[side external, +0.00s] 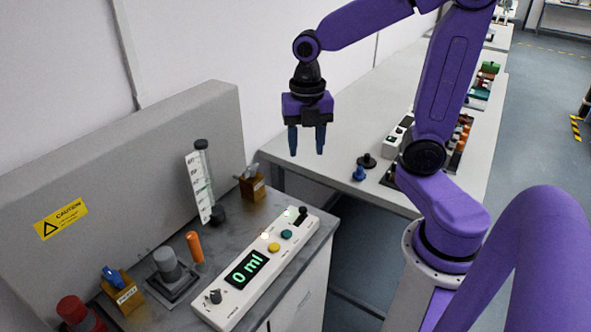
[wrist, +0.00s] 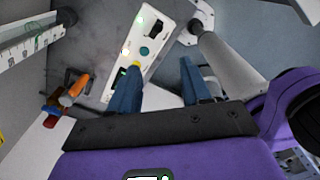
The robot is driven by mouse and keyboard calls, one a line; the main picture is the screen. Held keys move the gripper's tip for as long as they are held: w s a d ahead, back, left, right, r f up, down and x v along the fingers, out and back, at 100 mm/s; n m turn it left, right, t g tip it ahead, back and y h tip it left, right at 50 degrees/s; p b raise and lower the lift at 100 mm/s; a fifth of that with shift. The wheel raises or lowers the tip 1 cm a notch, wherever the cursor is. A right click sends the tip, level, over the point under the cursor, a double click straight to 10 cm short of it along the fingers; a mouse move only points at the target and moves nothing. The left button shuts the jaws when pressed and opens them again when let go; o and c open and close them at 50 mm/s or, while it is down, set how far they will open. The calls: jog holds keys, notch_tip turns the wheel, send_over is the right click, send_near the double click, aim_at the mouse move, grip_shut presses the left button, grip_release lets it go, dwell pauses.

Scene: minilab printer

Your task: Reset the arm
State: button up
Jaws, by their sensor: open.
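My gripper (side external: 306,140) is open and empty, with its two blue fingers apart and pointing down. In the side external view it hangs in the air above the back of the scene, between the grey bench and the white table. In the wrist view my gripper (wrist: 155,95) shows both blue fingers spread, with nothing between them. The white control panel (side external: 262,262) with a green "0 ml" display lies on the bench below. The panel also shows in the wrist view (wrist: 150,28), partly hidden by a finger.
A white table (side external: 335,125) behind has small black and blue knobs (side external: 359,172). A grey backboard (side external: 140,165) rises behind the bench.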

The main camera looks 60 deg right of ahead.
jog(key=s+a+f+m, duration=0.1)
jog(key=s+a+m, duration=0.2)
jog(key=s+m, duration=0.4)
jog(key=s+a+f+m, duration=0.1)
jog(key=s+a+m, duration=0.2)
jog(key=s+m, duration=0.3)
jog(key=shift+s+f+m, duration=0.35)
jog(key=shift+s+m, duration=0.05)
jog(key=shift+s, duration=1.05)
dwell(2.3)
